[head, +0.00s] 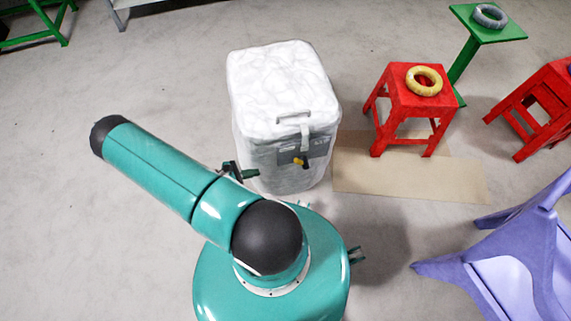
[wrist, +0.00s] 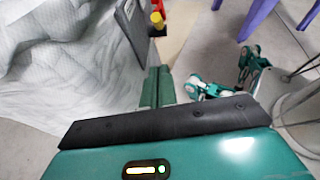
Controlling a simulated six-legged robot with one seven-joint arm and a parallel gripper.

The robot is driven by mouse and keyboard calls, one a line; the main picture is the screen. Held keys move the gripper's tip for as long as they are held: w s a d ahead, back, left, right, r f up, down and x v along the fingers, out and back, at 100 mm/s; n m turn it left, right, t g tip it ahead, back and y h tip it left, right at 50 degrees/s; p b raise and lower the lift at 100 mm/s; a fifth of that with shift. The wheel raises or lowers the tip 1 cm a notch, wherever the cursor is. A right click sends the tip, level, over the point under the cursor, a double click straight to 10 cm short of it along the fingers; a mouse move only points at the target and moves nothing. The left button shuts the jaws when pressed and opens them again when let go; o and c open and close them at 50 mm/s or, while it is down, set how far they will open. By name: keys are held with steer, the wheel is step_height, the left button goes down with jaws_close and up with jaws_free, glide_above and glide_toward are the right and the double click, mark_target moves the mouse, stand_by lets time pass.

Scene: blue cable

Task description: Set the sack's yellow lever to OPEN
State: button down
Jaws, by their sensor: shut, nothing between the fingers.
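The white sack (head: 275,85) stands upright on the floor, with a dark grey panel (head: 285,152) on its front. The small yellow lever (head: 299,161) sticks out of the panel's right part. In the wrist view the lever (wrist: 157,18) shows as a yellow knob at the edge of the panel (wrist: 133,25). My gripper (head: 251,173) is in front of the sack, left of the lever and apart from it. In the wrist view its green fingers (wrist: 157,88) are together and empty, with the lever beyond their tips. Any OPEN marking is too small to read.
A red stool (head: 397,105) with a yellow ring (head: 424,80) stands right of the sack. A green stand (head: 480,32) with a grey ring is behind it. A purple chair (head: 510,255) is at lower right. A flat cardboard sheet (head: 405,180) lies on the floor.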

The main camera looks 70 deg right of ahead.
steer(key=shift+s+f, duration=0.25)
steer(key=shift+s, duration=0.05)
steer(key=shift+d, duration=0.1)
glide_toward(300, 161)
steer(key=shift+s+d+f, duration=0.6)
steer(key=shift+d+f, duration=0.05)
steer(key=shift+f, duration=0.2)
steer(key=shift+s+d+f, duration=0.55)
steer(key=shift+d+f, duration=0.1)
steer(key=shift+f, duration=0.2)
steer(key=shift+r, duration=0.1)
